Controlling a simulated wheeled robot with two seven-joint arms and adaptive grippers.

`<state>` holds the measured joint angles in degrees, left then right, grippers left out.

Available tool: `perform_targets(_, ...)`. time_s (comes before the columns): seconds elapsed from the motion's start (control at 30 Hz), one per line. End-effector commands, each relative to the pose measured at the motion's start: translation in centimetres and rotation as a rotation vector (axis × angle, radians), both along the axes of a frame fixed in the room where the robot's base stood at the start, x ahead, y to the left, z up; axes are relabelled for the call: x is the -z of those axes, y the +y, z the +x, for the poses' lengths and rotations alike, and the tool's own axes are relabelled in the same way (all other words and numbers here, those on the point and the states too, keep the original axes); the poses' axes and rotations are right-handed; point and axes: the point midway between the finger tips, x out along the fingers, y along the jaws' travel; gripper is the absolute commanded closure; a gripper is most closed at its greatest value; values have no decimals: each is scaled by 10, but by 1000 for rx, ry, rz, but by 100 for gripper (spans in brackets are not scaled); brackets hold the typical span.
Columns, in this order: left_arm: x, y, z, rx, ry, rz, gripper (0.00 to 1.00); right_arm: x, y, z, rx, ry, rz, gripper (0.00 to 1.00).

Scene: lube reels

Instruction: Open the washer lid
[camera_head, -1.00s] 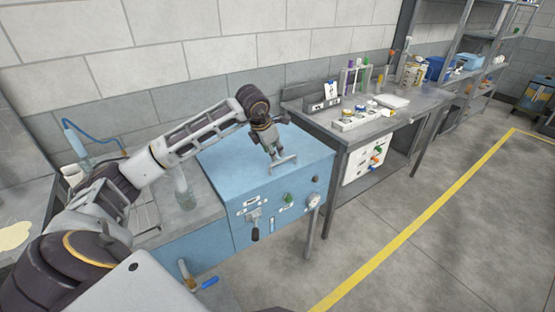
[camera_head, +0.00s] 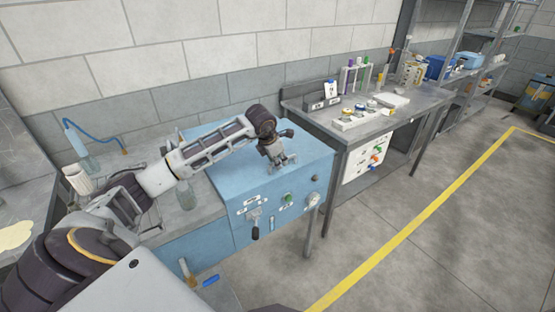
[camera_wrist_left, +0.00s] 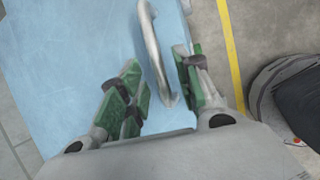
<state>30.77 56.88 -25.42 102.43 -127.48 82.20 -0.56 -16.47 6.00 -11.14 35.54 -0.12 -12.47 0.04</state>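The washer (camera_head: 290,220) is a blue box with knobs and a lever on its front. Its flat blue lid (camera_head: 225,145) lies closed on top. A silver bar handle (camera_wrist_left: 152,45) stands on the lid in the left wrist view. My left gripper (camera_head: 282,163) is over the lid near its front edge, at the handle. In the left wrist view the left gripper (camera_wrist_left: 160,85) is open, its green-padded fingers on either side of the handle with gaps to it. My right gripper is not in view.
A wall is behind; open floor (camera_head: 450,220) lies front right.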

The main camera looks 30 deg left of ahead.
Motion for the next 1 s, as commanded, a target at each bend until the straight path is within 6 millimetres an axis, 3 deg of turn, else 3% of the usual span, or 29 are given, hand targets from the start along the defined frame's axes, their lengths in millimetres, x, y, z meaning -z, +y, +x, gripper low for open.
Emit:
perform_targets(0.03,0,0,0,0,0,0,72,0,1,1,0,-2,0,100)
perform_targets(0.27,0,0,0,0,0,0,100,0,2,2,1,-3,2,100)
perform_targets(0.73,-3,0,0,-1,2,-5,100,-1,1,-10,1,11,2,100)
perform_targets(1.0,-19,1,0,-2,16,-41,100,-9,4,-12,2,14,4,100)
